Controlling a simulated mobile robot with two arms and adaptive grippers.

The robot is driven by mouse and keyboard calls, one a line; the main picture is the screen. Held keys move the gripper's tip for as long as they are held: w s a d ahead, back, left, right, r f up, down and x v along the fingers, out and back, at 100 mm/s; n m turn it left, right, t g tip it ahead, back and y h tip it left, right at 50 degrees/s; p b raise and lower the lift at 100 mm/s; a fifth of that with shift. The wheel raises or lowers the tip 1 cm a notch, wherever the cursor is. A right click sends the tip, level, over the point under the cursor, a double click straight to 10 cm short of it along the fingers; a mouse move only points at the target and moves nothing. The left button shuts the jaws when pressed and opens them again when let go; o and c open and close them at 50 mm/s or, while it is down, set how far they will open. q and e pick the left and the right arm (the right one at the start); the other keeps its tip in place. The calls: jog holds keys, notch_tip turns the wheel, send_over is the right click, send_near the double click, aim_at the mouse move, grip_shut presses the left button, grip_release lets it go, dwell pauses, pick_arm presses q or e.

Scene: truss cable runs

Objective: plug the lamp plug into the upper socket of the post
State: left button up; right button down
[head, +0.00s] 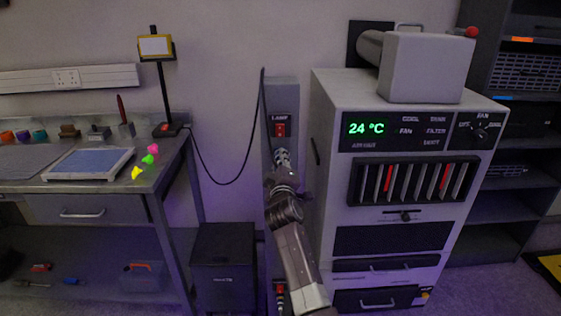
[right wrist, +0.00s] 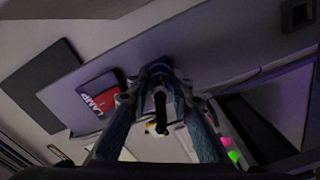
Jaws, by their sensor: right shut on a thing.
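The grey post (head: 283,93) stands between the workbench and the large cabinet. It carries a red switch under a LAMP label (head: 280,118); the label also shows in the right wrist view (right wrist: 97,103). My right gripper (head: 282,157) is in front of the post just below the switch. It is shut on the dark lamp plug (right wrist: 161,106), which shows between the fingers in the right wrist view. The upper socket is hidden behind the gripper, so I cannot tell whether the plug touches it. The black cable (head: 225,184) runs from the lamp (head: 156,47). My left gripper is out of view.
The cabinet (head: 328,120) stands close to the right of my arm. The workbench (head: 172,160) at left holds a blue tray and colored pieces. A black bin (head: 224,262) stands left of the post. A red-topped fitting (head: 280,288) is low on the post.

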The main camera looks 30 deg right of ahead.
jog(key=shift+r, duration=0.35)
